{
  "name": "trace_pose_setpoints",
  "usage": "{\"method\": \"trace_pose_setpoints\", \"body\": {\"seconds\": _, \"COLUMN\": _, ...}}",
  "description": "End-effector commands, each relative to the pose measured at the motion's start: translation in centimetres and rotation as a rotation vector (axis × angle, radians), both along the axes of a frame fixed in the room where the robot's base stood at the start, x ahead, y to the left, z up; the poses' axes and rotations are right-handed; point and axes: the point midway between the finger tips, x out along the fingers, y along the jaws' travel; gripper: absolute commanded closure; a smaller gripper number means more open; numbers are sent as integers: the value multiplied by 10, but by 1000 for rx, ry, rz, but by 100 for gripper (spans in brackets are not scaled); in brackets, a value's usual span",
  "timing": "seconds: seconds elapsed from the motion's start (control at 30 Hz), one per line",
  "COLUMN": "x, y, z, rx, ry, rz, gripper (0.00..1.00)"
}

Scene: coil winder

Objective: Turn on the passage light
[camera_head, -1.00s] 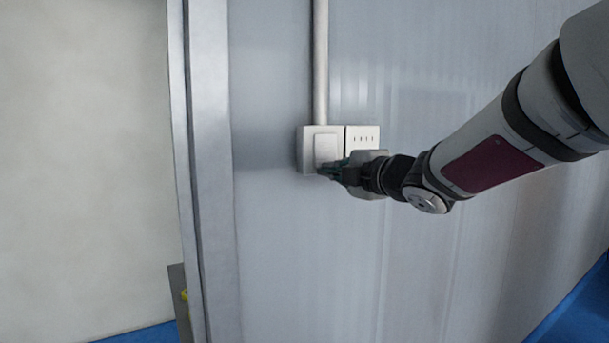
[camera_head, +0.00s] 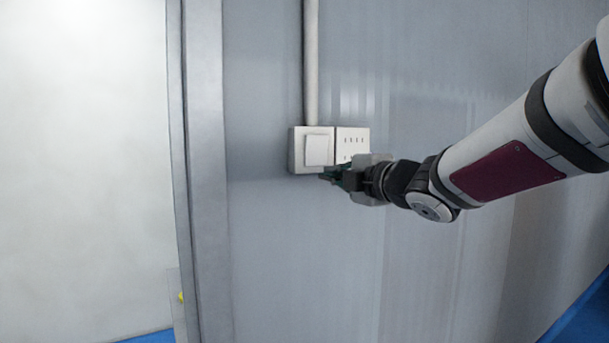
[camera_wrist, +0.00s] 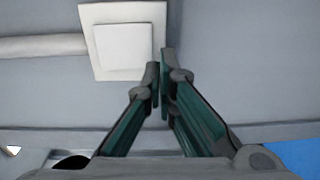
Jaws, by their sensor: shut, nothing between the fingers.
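The light switch (camera_head: 319,150) is a white square box with a large rocker plate, fixed to the grey wall panel. In the wrist view the switch (camera_wrist: 124,47) is at the top, just above and left of my fingertips. My gripper (camera_head: 326,176) is shut and empty, with its fingertips by the lower right edge of the switch box. In the wrist view the gripper (camera_wrist: 159,68) has its green fingers together. Whether the tips touch the box I cannot tell. The passage at the left, with its pale wall (camera_head: 85,150), is brightly lit.
A white socket box (camera_head: 352,140) sits right of the switch, partly hidden by my gripper. A vertical white conduit (camera_head: 311,65) runs up from the switch. A metal door frame (camera_head: 207,170) stands to the left. The wall below the switch is clear.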

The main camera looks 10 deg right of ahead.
Motion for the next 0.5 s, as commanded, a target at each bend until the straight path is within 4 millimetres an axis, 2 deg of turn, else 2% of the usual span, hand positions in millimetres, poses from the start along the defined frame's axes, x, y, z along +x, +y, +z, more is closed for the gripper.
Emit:
{"method": "trace_pose_setpoints", "body": {"seconds": 0.27, "x": -27, "y": -10, "z": -2, "rx": 2, "ry": -3, "rz": -1, "gripper": 100}}
{"method": "trace_pose_setpoints", "body": {"seconds": 0.5, "x": -60, "y": -21, "z": -5, "rx": 1, "ry": -3, "rz": -2, "gripper": 100}}
